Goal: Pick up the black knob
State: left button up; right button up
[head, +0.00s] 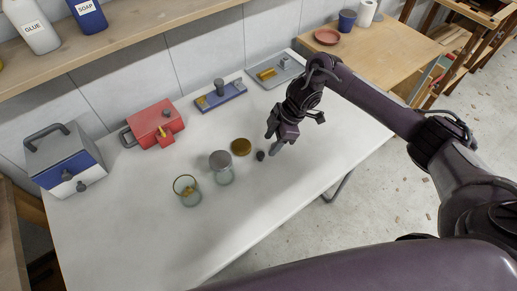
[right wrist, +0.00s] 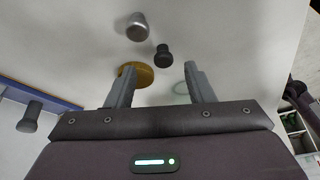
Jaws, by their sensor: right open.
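The small black knob (head: 260,155) lies on the white table, right of a brown-gold disc. It also shows in the right wrist view (right wrist: 163,55), just beyond the fingertips and between their lines. My right gripper (head: 272,142) is open and empty, close to the knob on its upper right side in the head view. Its two fingers (right wrist: 160,72) stand apart in the right wrist view, and nothing is between their tips. Whether the fingertips are level with the knob I cannot tell. My left gripper is not in view.
The brown-gold disc (head: 241,147) and a grey-topped glass jar (head: 222,170) are left of the knob. The table's front is clear.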

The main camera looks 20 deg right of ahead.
aim_at(263, 154)
jog(key=shift+s+a+f+p, duration=0.35)
jog(key=shift+a+f, duration=0.2)
jog(key=shift+f, duration=0.15)
jog(key=shift+p+x, duration=0.3)
jog(key=shift+x, duration=0.5)
jog(key=shift+w+x, duration=0.25)
jog(key=shift+x, duration=0.95)
jog(key=shift+a+f, duration=0.1)
jog(key=shift+f, duration=0.05)
jog(key=c, duration=0.6)
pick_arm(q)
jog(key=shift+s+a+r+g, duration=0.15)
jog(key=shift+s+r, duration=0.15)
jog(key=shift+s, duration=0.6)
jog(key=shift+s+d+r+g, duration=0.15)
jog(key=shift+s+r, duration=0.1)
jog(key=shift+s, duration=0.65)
pick_arm(e)
jog(key=c, duration=0.4)
